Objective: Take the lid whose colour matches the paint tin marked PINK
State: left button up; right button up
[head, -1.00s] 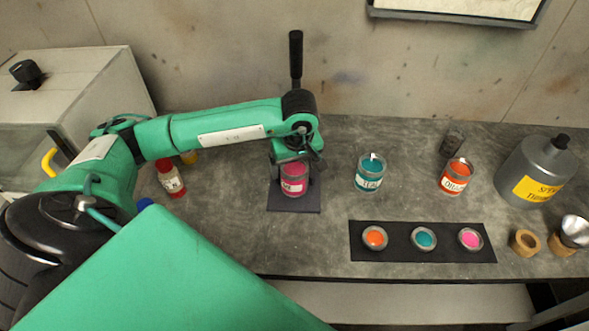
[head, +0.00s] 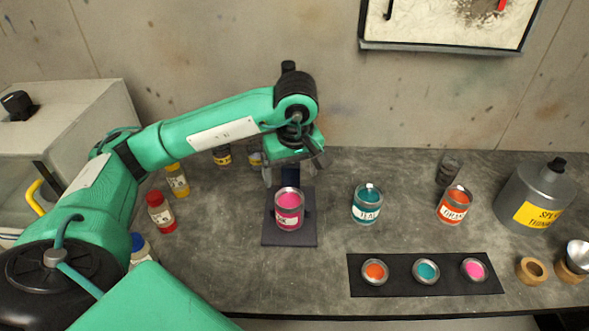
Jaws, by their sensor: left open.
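The pink paint tin (head: 289,212) stands upright on a dark square mat (head: 290,240); its label is partly readable. My left gripper (head: 296,178) is open, just behind and above this tin, with its fingers apart and nothing between them that I can see. The pink lid (head: 474,269) lies at the right end of a black strip (head: 400,288). The teal lid (head: 426,271) is in the middle and the orange lid (head: 375,271) at the left. The teal tin (head: 367,204) and orange tin (head: 454,205) stand behind the strip. My right gripper is not in view.
A dark glass (head: 448,169) stands behind the orange tin. Bottles, including a red one (head: 160,212), stand at the left. Bench between tins and strip is clear.

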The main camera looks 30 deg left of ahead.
aim_at(474, 270)
jog(key=k+l, duration=1.15)
jog(key=k, duration=0.15)
